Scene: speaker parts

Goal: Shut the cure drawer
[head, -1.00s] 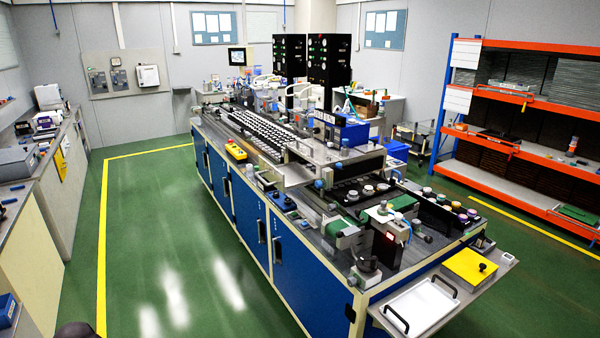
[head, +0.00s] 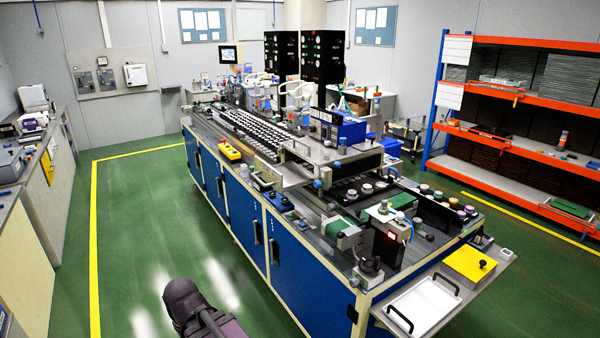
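A long blue workbench (head: 295,270) fills the middle of the head view. On its near half, a dark flat tray-like section (head: 347,192) holding several round speaker parts (head: 366,189) extends from under a grey bridge-like housing (head: 335,168). This may be the cure drawer, but I cannot tell for sure at this size. Dark links of my arm (head: 190,305) show at the bottom, over the floor left of the bench. My gripper is not in view.
A white tray with black handles (head: 425,306) and a yellow plate (head: 470,264) sit on a shelf jutting from the bench's near end. An orange shelf rack (head: 520,148) stands at right. A side counter (head: 50,190) runs along the left. The green floor between is clear.

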